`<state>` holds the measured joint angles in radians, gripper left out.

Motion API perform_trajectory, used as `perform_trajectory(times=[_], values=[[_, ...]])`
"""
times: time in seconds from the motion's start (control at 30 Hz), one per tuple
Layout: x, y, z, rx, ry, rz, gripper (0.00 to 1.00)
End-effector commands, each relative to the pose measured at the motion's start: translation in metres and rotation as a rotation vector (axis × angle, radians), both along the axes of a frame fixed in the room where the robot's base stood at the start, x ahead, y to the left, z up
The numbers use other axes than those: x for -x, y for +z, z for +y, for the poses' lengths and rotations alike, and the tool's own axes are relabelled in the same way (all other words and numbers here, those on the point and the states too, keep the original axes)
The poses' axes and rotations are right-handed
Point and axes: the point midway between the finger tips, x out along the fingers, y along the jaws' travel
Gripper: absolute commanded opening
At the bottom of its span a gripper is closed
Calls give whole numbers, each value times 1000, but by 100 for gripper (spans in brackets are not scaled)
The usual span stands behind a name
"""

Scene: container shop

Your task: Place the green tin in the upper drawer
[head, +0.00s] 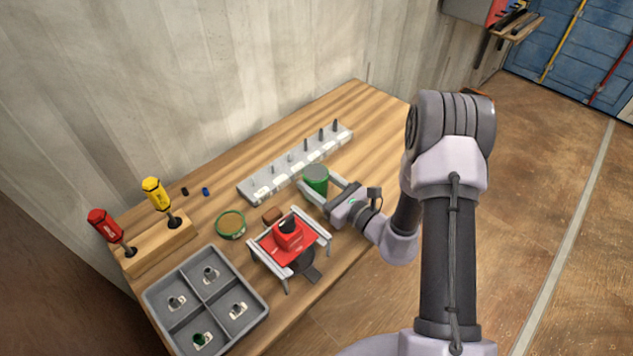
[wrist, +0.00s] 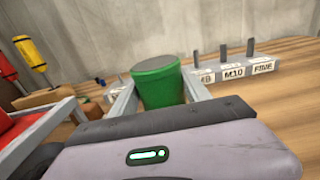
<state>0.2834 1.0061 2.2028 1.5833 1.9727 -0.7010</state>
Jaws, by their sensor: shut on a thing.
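The green tin (head: 317,184) has a grey lid and is upright between the fingers of my gripper (head: 321,185), near the back middle of the wooden bench. In the wrist view the green tin (wrist: 159,84) sits between both fingers of my gripper (wrist: 160,92), and the gripper is shut on it. I cannot tell whether the tin's base touches the bench. No upper drawer shows in either view.
A grey rack (head: 295,165) with upright pegs stands behind the tin. To the left are a red device on a stand (head: 288,240), a round green-rimmed dish (head: 231,224), a four-compartment tray (head: 205,300) and a wooden block (head: 157,243) holding two screwdrivers. The bench's back right is clear.

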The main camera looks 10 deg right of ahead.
Motion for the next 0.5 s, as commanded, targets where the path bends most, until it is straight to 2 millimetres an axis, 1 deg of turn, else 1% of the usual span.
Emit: perform_trajectory(times=[0.1, 0.13, 0.2, 0.23, 0.5], values=[[0, -4, 0, -1, 0, -1, 0], [0, -3, 0, 0, 0, 0, 61], [0, -3, 0, 0, 0, 0, 75], [0, -3, 0, 0, 0, 0, 77], [0, -2, 0, 0, 0, 0, 77]])
